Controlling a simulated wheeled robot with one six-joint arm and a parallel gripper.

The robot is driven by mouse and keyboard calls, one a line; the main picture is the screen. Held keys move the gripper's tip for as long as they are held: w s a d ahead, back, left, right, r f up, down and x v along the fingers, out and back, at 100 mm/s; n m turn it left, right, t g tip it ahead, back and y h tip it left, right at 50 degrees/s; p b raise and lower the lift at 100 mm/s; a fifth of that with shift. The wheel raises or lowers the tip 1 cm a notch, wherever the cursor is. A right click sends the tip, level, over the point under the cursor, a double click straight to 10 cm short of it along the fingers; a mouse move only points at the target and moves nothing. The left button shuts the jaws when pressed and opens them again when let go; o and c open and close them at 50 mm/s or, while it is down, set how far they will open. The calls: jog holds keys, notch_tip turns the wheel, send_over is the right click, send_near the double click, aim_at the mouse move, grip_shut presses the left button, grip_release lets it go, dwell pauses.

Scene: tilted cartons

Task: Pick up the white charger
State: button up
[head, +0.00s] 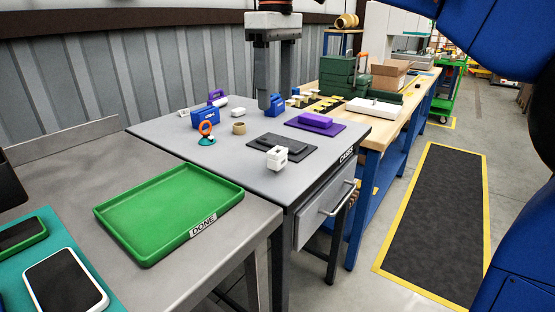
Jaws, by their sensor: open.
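A white, block-shaped item with dark openings (277,158), which looks like the charger, stands at the front edge of a dark grey pad (297,149) on the grey table. A smaller white block (238,112) lies farther back on the same table; its details are too small to tell. My gripper (275,98) points down over the back of the table, with its fingers apart and nothing seen between them. It is behind and above the white item, well apart from it. A blue item (277,104) shows close by the fingertips.
A purple box on a purple mat (335,132), a blue carton (205,117), a tan ring (239,128) and an orange-ringed teal item (206,137) share the table. A green tray (225,207) marked DONE and phones (65,284) are nearer. The floor at right is clear.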

aim_at(277, 156)
jog(key=f, duration=1.6)
jog(key=shift+d, duration=0.2)
jog(key=shift+r, duration=0.1)
jog(key=shift+c, duration=0.6)
jog(key=c, duration=1)
